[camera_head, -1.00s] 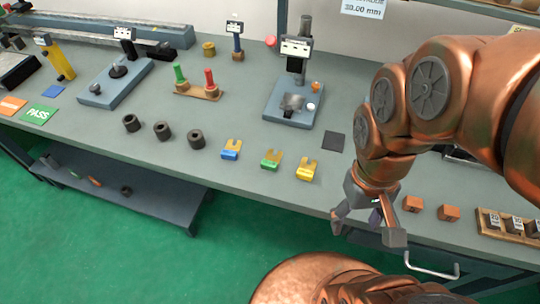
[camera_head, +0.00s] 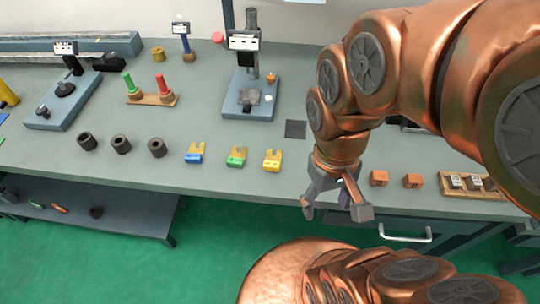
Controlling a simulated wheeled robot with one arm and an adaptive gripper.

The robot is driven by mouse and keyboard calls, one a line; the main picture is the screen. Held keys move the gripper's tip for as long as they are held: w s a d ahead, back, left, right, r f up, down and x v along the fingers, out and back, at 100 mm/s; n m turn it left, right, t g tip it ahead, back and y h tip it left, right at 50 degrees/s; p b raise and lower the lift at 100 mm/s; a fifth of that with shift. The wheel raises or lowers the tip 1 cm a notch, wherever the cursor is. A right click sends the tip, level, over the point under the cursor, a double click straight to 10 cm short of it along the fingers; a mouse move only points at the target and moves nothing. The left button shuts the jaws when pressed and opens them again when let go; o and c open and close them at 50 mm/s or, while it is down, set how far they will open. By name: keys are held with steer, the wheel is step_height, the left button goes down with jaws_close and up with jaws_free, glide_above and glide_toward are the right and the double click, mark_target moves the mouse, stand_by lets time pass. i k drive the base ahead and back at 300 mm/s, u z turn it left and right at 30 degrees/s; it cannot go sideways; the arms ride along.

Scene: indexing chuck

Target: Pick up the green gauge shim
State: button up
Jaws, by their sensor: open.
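The green gauge shim (camera_head: 236,157) lies flat near the front edge of the grey bench, a yellowish forked piece with a green end toward the front. A similar blue-ended shim (camera_head: 195,154) lies to its left and a yellow shim (camera_head: 272,160) to its right, both apart from it. My gripper (camera_head: 337,214) hangs in front of the bench edge, to the right of the shims and nearer to me. Its fingers are spread and nothing is between them.
Several dark rings (camera_head: 121,144) stand left of the shims. A dial gauge stand (camera_head: 250,95) is behind them, beside a dark square pad (camera_head: 295,129). Copper-coloured blocks (camera_head: 379,178) and a wooden tray (camera_head: 455,190) lie to the right. A lower shelf (camera_head: 120,215) is beneath the bench.

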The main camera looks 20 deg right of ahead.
mark_target(236, 160)
steer(key=u, duration=0.45)
steer(key=k, duration=1.1)
steer(key=u, duration=0.5)
steer(key=i, duration=0.5)
steer(key=u, duration=0.25)
